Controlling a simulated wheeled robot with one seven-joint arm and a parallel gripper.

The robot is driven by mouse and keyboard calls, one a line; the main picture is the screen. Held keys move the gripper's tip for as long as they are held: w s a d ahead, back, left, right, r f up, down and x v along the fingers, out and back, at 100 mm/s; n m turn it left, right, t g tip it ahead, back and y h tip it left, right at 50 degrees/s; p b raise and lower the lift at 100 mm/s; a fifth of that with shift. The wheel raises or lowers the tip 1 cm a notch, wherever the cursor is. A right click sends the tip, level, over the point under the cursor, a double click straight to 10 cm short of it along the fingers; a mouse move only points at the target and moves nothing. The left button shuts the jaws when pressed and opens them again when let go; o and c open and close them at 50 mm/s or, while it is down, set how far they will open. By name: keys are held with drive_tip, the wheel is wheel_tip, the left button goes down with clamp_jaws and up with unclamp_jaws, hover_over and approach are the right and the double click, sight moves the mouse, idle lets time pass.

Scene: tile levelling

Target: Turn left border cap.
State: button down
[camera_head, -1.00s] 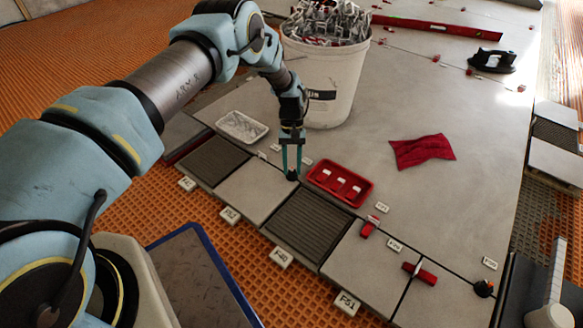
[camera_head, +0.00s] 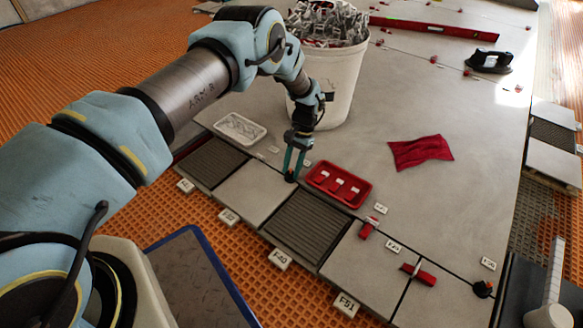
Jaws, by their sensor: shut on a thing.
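My gripper (camera_head: 291,174) points down at the seam along the tile row, left of the red tray. It is shut on a small dark cap (camera_head: 290,179), the left border cap, which sits low at the tile edge. The fingers hide most of the cap, so its turn angle cannot be made out. A similar black cap with an orange mark (camera_head: 483,289) stands on the seam at the lower right, apart from my gripper.
The red tray (camera_head: 338,203) with red and white pieces lies close right of my gripper. A white tray (camera_head: 240,129) lies to the left, and a white bucket (camera_head: 335,85) of clips stands behind. A red cloth (camera_head: 420,152) lies on the open grey floor.

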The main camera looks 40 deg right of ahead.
idle(0.4)
drive_tip(key=c, duration=0.5)
unclamp_jaws()
drive_tip(key=p+v, duration=0.3)
drive_tip(key=v, duration=0.7)
drive_tip(key=shift+r+p, duration=0.35)
drive_tip(key=shift+r, duration=0.05)
drive_tip(key=shift+d, duration=0.15)
